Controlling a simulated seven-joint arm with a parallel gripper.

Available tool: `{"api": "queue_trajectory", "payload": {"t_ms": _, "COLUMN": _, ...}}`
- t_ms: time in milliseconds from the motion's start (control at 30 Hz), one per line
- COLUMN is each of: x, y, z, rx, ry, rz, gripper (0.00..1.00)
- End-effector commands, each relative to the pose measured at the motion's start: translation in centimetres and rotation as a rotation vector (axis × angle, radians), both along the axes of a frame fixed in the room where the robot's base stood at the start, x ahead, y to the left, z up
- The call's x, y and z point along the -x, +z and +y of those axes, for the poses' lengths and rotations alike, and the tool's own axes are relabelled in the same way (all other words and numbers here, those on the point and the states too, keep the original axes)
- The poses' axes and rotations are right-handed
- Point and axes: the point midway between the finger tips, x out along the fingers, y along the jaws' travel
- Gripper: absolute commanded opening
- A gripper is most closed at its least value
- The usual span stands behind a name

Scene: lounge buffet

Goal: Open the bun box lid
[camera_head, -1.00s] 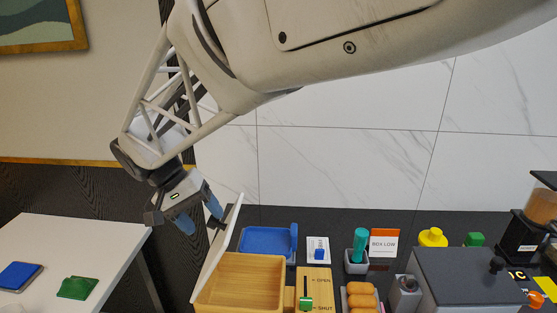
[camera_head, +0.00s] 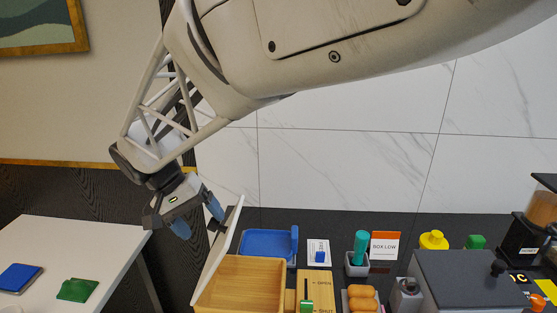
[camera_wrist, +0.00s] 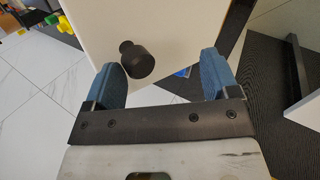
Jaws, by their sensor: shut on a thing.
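The bun box (camera_head: 245,268) is a light wooden box on the counter, its inside exposed and no buns seen in the visible part. Its white lid (camera_head: 217,258) stands steeply raised along the box's left side. The lid also fills the upper part of the wrist view (camera_wrist: 175,25), with a black knob (camera_wrist: 138,60) on its face. My gripper (camera_head: 198,220) is at the lid's upper left side, shut on the knob. In the wrist view its blue fingers (camera_wrist: 162,80) flank the knob, which sits close to the left finger; contact is hard to see.
A blue tray (camera_head: 268,243) stands behind the box. Right of it are a wooden panel with a green slider (camera_head: 307,306), a tray of buns (camera_head: 361,299), a teal-handled item (camera_head: 360,245) and a grey container (camera_head: 465,285). A white table (camera_head: 60,245) is at left.

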Motion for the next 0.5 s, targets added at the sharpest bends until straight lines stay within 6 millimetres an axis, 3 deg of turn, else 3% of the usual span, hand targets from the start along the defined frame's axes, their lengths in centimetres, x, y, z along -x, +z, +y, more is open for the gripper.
{"api": "queue_trajectory", "payload": {"t_ms": 500, "x": 0.17, "y": 0.29, "z": 0.42, "rx": 0.002, "ry": 0.001, "rz": 0.005, "gripper": 0.57}}
